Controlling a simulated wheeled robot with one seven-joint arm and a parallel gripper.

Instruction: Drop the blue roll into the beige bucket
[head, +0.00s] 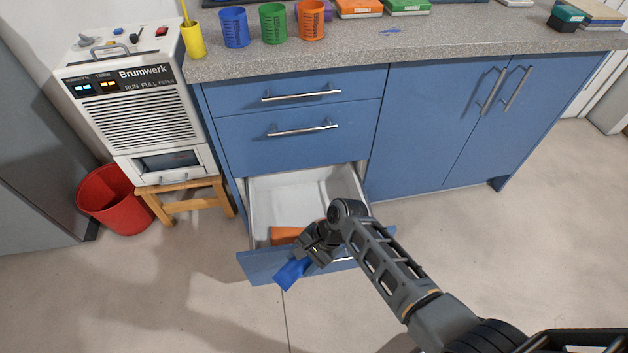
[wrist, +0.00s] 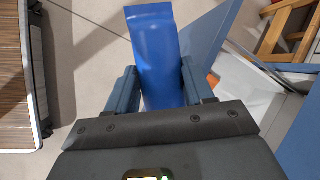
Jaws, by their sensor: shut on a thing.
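My gripper (head: 311,254) is shut on a blue thing (head: 291,273), which I take to be the blue roll. In the head view it hangs just over the front edge of the open bottom drawer. In the wrist view the blue roll (wrist: 153,45) sticks out between the two fingers (wrist: 158,88) and looks smooth with a flat far end. Its near end is hidden by the gripper. No beige bucket shows in either view. The only bucket in sight is a red one (head: 112,200) on the floor at the left.
The open drawer (head: 300,190) is white inside and holds an orange thing (head: 285,235). A white Brumwerk machine (head: 140,110) stands on a wooden stool (head: 190,190). Blue, green and orange cups (head: 273,22) stand on the counter (head: 400,40). The floor at the front left is clear.

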